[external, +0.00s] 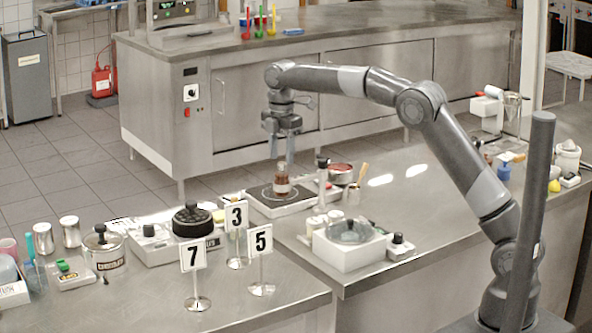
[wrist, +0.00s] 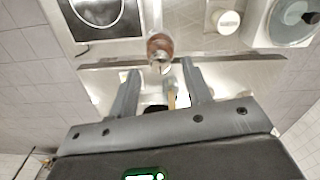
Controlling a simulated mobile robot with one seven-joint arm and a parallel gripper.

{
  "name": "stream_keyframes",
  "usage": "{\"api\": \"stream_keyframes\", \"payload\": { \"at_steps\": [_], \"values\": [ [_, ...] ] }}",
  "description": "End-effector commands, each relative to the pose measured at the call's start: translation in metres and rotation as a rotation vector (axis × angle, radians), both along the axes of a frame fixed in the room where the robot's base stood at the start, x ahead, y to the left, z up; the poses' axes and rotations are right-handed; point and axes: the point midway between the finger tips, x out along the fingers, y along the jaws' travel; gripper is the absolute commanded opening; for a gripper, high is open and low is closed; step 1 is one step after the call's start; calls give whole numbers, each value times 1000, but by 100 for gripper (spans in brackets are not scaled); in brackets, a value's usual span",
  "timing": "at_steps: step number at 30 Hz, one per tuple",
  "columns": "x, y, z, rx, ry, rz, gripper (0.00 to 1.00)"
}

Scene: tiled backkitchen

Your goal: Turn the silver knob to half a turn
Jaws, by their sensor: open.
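I cannot pick out a silver knob for certain in either view. My gripper (external: 285,148) points down above a small brown bottle (external: 283,181) by the hot plate (external: 262,207). In the wrist view, my gripper (wrist: 160,72) has its two fingers spread apart with nothing clasped between them. The bottle (wrist: 160,46) shows just beyond the fingertips, apart from them. The hot plate (wrist: 110,18), with a dark ringed top, is at upper left there. Whether the bottle stands on the plate or beside it is unclear.
Number signs (external: 236,217) and a black-topped device (external: 193,220) stand at lower left. Bare counter (external: 420,205) lies right of the hot plate.

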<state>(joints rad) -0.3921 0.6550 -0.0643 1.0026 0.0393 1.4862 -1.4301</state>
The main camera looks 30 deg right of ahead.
Motion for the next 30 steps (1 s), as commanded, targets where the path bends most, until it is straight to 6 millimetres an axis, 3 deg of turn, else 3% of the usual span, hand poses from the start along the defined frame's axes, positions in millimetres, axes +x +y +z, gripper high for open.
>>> {"api": "stream_keyframes", "payload": {
  "at_steps": [6, 15, 30],
  "values": [
    [0, 0, -19, 0, -1, -1, 45],
    [0, 0, -22, 0, -1, -1, 45],
    [0, 0, -22, 0, -1, -1, 5]
  ]
}}
